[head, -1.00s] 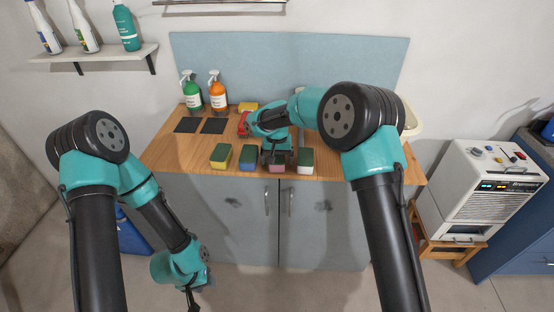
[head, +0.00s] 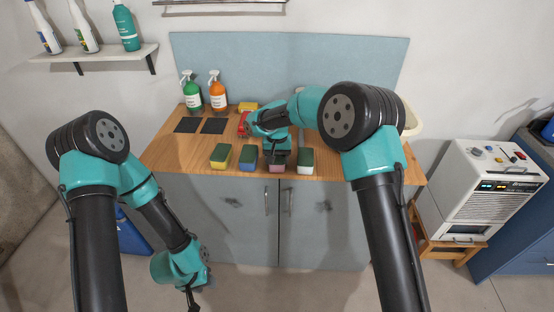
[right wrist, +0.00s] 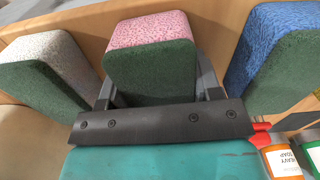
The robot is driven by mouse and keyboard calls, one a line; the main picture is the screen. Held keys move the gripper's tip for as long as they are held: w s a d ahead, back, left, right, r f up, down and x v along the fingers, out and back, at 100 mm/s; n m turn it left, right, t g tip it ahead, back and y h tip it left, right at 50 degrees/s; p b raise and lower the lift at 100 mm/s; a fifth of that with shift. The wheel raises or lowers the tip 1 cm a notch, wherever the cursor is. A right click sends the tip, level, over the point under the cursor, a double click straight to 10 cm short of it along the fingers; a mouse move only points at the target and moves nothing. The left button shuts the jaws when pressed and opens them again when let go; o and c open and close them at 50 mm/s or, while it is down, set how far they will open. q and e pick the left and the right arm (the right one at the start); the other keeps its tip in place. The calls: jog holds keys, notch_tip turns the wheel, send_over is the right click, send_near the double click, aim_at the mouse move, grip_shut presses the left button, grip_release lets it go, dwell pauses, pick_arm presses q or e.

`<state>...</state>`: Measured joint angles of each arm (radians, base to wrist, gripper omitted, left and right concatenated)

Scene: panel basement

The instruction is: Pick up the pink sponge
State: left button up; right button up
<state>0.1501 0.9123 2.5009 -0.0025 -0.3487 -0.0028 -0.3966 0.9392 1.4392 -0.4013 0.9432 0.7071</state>
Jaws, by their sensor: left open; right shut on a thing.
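The pink sponge (head: 277,169) with a dark green scouring side is in the row of sponges at the counter's front edge, partly hidden by my gripper in the head view. In the right wrist view the pink sponge (right wrist: 150,62) sits between the two fingers. My right gripper (head: 277,161) is shut on it from above; the sponge appears to be at counter height. My left gripper (head: 203,281) is open and empty, low in front of the cabinet, with its fingers hard to make out.
A blue sponge (head: 248,158) and a yellow sponge (head: 220,157) stand left of the pink one; a white sponge (head: 306,161) stands close on its right. Green (head: 192,95) and orange (head: 217,94) pump bottles, two dark mats (head: 213,126) and a red object (head: 243,124) are farther back.

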jog(key=shift+r, duration=0.1)
jog(key=shift+r, duration=1.3)
jog(key=s+r, duration=0.2)
jog(key=s, duration=1.4)
jog(key=shift+a, duration=0.2)
jog(key=shift+r, duration=0.1)
jog(key=o, duration=0.4)
jog(key=shift+c, duration=0.2)
jog(key=c, duration=0.3)
